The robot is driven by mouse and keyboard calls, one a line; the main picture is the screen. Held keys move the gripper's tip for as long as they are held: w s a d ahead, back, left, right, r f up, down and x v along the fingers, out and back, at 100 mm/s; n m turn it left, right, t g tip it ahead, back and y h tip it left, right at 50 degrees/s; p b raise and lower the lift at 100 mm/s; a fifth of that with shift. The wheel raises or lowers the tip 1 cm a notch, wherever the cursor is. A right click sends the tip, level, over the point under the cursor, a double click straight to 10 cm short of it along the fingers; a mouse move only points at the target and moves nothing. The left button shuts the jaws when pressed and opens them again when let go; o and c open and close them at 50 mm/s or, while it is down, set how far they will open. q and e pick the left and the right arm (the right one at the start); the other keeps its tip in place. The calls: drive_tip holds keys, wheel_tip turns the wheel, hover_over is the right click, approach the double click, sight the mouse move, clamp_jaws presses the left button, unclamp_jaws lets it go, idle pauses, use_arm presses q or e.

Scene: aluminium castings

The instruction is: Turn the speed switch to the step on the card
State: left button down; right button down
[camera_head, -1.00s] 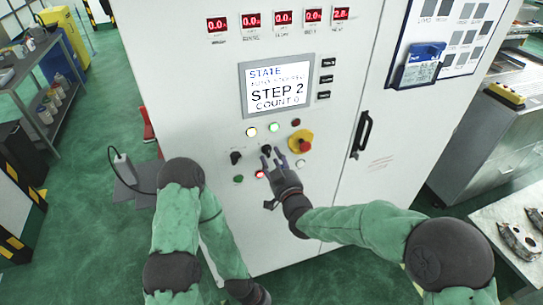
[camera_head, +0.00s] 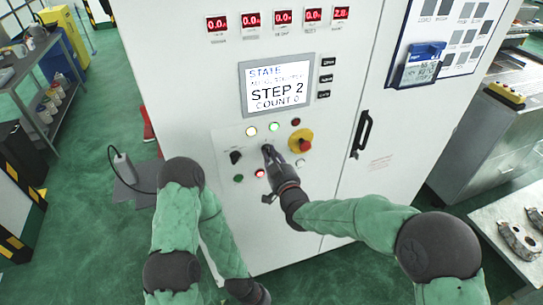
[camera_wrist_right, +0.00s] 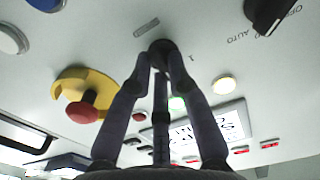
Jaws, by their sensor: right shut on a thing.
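The speed switch is a small dark knob (camera_head: 267,148) on the cabinet's control panel, also in the right wrist view (camera_wrist_right: 162,48). My right gripper (camera_head: 270,155) is shut on it, and in the right wrist view its fingertips (camera_wrist_right: 161,62) lie on both sides of the knob. The fingers hide much of the knob, so its pointer cannot be read. A mark like "1" shows beside it. The display (camera_head: 278,86) reads STEP 2 and COUNT 0. A blue-topped card (camera_head: 420,65) hangs on the right door; its print is too small to read.
A yellow-backed red emergency button (camera_head: 301,141) sits close right of the switch. Another dark selector (camera_head: 236,157) is at its left. Lit buttons surround it, including a red one (camera_head: 259,173). A black door handle (camera_head: 362,133) stands farther right.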

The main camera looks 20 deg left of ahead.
drive_tip(key=shift+r+n+b, duration=0.2)
drive_tip(key=shift+n+b, duration=3.1)
drive_tip(key=shift+n, duration=1.1)
drive_tip(key=c, duration=1.2)
unclamp_jaws()
drive_tip(key=shift+a, duration=0.1)
drive_tip(key=shift+s, duration=0.1)
drive_tip(key=v, duration=1.2)
